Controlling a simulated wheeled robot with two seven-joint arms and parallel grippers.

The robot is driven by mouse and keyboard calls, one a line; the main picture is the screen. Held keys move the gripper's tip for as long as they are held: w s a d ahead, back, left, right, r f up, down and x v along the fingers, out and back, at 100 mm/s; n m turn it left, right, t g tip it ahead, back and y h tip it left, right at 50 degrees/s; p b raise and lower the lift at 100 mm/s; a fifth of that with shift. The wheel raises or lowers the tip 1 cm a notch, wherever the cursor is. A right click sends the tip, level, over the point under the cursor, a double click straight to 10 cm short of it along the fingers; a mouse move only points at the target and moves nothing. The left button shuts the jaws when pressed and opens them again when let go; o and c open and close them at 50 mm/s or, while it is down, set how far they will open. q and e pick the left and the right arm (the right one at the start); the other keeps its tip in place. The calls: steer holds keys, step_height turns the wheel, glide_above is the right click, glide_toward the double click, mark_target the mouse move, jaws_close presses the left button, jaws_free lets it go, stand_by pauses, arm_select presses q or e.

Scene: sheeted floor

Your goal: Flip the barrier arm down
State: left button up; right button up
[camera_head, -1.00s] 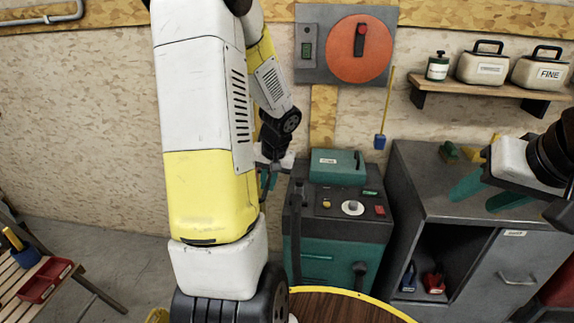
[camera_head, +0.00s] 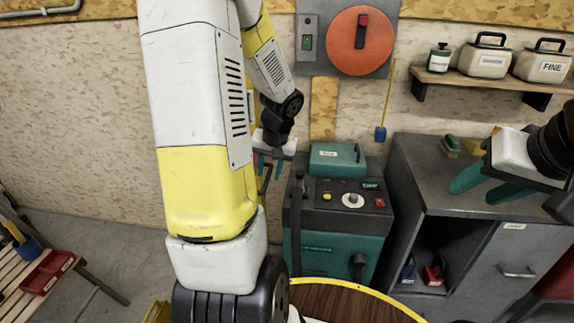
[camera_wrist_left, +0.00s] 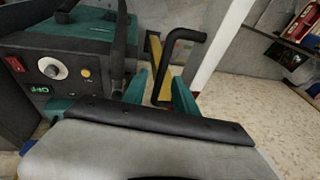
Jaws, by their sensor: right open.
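A black bent bar (camera_wrist_left: 180,42) hooks down beside the green machine (camera_wrist_left: 75,95) in the left wrist view; I cannot tell for sure that it is the barrier arm. My left gripper (camera_wrist_left: 161,92) is open, with green fingers on either side of the bar's lower part; contact cannot be made out. In the head view, my left gripper (camera_head: 271,169) is at the machine's (camera_head: 340,240) left side, partly behind my own arm. A dark upright lever (camera_head: 297,225) stands on the machine's left front.
The grey cabinet (camera_head: 508,268) stands right of the machine. A shelf (camera_head: 480,80) with containers is above it. A round wooden tabletop (camera_head: 345,303) with a yellow rim is in front. A slatted bench (camera_head: 18,285) with a red tray (camera_head: 47,271) stands at left.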

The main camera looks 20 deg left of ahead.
arm_select(q)
steer(key=v, duration=0.5)
steer(key=shift+r, duration=0.1)
steer(key=s+d+r+m+t+h, duration=0.3)
steer(key=s+d+r+t+h, duration=0.1)
steer(key=s+d+r, duration=0.9)
steer(key=shift+s+d+r+h, duration=0.3)
steer(key=shift+s+d+h, duration=0.35)
steer(key=shift+s, duration=0.55)
steer(key=shift+d, duration=0.1)
